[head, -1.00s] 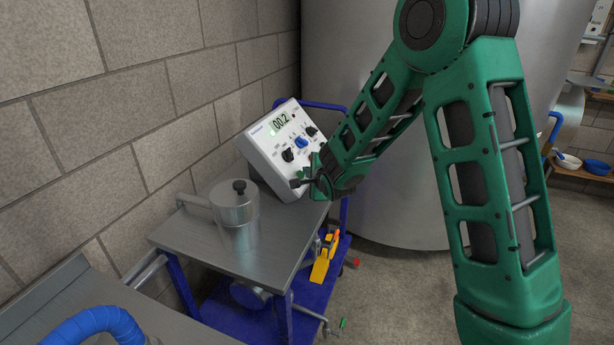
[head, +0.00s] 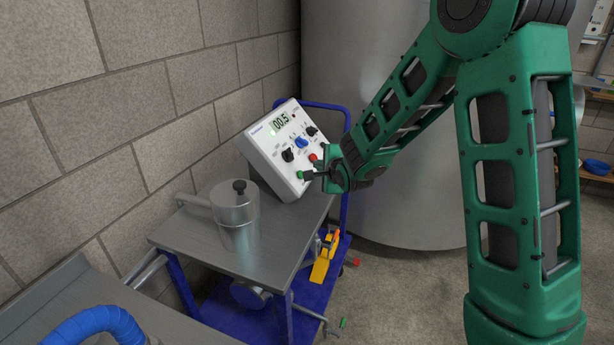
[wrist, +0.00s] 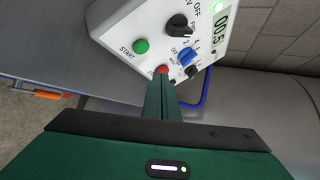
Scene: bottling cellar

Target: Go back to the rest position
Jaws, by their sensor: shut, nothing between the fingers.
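My gripper (head: 312,175) is shut and empty. Its fingertips are just in front of the lower right of a tilted white control box (head: 283,145). In the wrist view the closed fingers (wrist: 160,97) point at the box face (wrist: 125,28), their tips overlapping the area just below the red button (wrist: 162,69). The green START button (wrist: 141,46) shows clear to the left of the fingers. I cannot tell whether the tips touch the box. The box display (head: 280,122) reads 00.5.
The box stands on a metal-topped blue cart (head: 285,240) beside a block wall. A lidded metal pot (head: 236,215) stands on the cart, left of the box. A yellow tool (head: 323,262) is on the lower shelf. A large steel tank (head: 385,60) stands behind my arm.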

